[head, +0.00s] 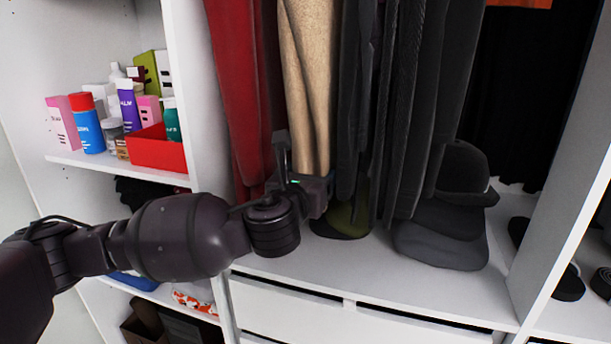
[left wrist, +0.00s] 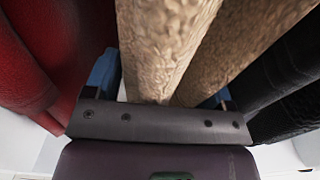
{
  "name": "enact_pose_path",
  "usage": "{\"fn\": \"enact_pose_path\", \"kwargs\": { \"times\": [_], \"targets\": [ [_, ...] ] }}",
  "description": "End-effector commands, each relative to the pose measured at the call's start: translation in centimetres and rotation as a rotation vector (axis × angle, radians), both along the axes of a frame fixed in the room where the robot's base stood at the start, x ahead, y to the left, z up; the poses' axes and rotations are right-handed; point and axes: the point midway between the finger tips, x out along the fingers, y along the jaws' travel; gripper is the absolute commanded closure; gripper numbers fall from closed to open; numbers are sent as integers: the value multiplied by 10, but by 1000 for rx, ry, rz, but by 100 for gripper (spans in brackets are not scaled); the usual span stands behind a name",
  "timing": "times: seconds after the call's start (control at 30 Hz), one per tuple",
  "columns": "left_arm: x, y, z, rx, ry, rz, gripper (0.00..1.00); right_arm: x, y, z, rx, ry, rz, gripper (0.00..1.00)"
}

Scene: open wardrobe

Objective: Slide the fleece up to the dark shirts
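The fleece (head: 308,80) is a tan, fuzzy garment hanging between a red garment (head: 240,90) and the dark shirts (head: 415,100). My left gripper (head: 303,168) is at the fleece's lower part. In the left wrist view the fleece (left wrist: 160,45) hangs between my two widely spaced fingers (left wrist: 163,90). A small gap shows beside the left finger, so the gripper looks open around it. The red garment (left wrist: 35,60) is outside the left finger, and dark cloth (left wrist: 285,90) is just outside the right finger. My right gripper is in neither view.
A white divider (head: 190,90) and shelves with bottles, boxes and a red bin (head: 158,150) stand to the left. Dark caps (head: 445,225) and an olive cap (head: 343,220) lie on the wardrobe floor (head: 370,275) below the clothes. White drawers (head: 290,312) are underneath.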

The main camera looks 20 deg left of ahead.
Motion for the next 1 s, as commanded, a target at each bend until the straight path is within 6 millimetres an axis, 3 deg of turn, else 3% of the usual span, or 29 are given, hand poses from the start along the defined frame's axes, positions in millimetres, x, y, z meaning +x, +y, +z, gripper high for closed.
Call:
{"fn": "enact_pose_path", "kwargs": {
  "times": [0.03,0.13,0.63,0.77,1.0],
  "targets": [
    [0,0,0,-1,0,1,15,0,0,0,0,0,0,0],
    [0,0,0,-2,0,1,2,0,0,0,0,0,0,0],
    [-3,1,1,-5,-1,1,2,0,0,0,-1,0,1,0],
    [-16,1,0,-4,-1,0,2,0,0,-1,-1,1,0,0],
    [-59,4,0,-5,1,0,2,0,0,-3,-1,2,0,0]
  ]
}}
